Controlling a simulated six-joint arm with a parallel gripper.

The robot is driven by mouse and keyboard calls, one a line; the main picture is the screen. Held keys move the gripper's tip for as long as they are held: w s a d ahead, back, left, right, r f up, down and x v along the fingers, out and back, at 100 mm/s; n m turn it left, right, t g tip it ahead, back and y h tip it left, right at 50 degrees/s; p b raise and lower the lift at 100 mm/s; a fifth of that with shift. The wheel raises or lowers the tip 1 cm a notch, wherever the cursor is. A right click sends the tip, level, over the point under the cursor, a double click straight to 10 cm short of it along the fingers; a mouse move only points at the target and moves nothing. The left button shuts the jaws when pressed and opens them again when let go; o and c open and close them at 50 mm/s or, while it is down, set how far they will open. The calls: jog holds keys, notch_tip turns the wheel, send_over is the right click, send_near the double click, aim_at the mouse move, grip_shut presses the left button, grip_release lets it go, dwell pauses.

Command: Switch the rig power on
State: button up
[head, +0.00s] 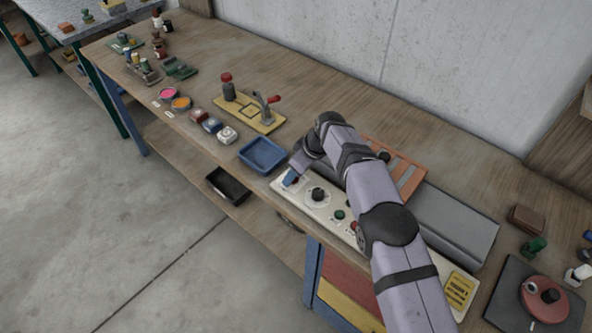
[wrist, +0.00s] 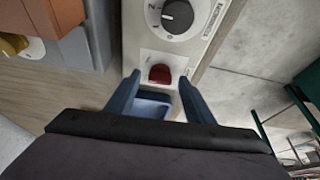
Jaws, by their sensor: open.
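The cream control panel (head: 313,205) lies along the bench's front edge, under my arm. In the wrist view, a red rocker switch (wrist: 160,73) sits near the end of the panel (wrist: 135,35). A black rotary knob (wrist: 177,16) is farther along it, and also shows in the head view (head: 318,194). My gripper (wrist: 158,80) is open and empty, with its two blue fingers either side of the red switch in the picture. Whether they touch the panel cannot be told. In the head view my gripper (head: 290,179) is over the panel's left end and mostly hides the switch.
A blue tray (head: 262,155) stands just left of the panel. A green button (head: 339,214) lies farther along the panel. A grey box (head: 452,222) and an orange slatted piece (head: 405,172) are behind it. A yellow plate with a red-handled clamp (head: 266,109) stands farther left.

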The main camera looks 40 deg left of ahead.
jog(key=shift+c, duration=0.2)
jog(key=c, duration=1)
jog(key=shift+s+m+b, duration=0.1)
jog(key=shift+m+b, duration=0.2)
jog(key=shift+s+m+t+b, duration=0.1)
jog(key=shift+m+t+b, duration=0.55)
jog(key=shift+m, duration=0.55)
jog(key=shift+s+a+m+t+h+b, duration=0.15)
jog(key=shift+m+t+b, duration=0.2)
jog(key=shift+m, duration=0.8)
jog(key=shift+m+t+h+b, duration=0.2)
jog(key=shift+m+t, duration=0.2)
jog(key=shift+m, duration=0.75)
jog(key=o, duration=1)
